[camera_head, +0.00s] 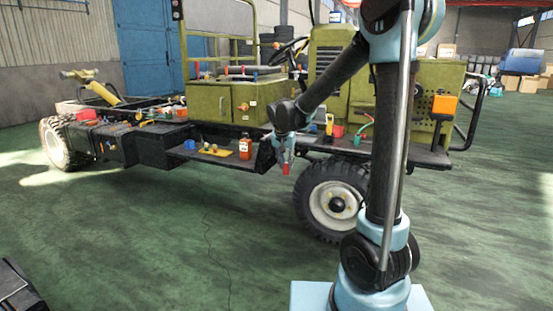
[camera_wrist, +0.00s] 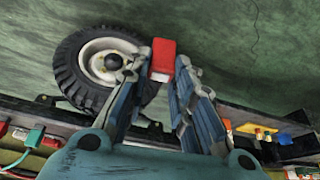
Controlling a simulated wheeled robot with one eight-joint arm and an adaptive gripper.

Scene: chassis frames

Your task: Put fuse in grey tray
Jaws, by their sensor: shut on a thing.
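A small red fuse (camera_head: 286,169) is between the fingertips of my gripper (camera_head: 288,154), in front of the vehicle's side step and to the left of its front wheel. In the wrist view the red fuse (camera_wrist: 164,58) sticks out past the fingertips of my gripper (camera_wrist: 162,76), which is shut on it. The fuse hangs in the air, with floor and wheel behind it. I cannot make out a grey tray for certain in either view.
The olive vehicle's side step (camera_head: 205,154) carries a red bottle (camera_head: 245,147), a yellow item (camera_head: 216,151) and a blue item (camera_head: 190,144). The front wheel (camera_head: 336,201) is close on the right. A dark, partly cut-off object (camera_head: 16,290) lies bottom left. The green floor between is clear.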

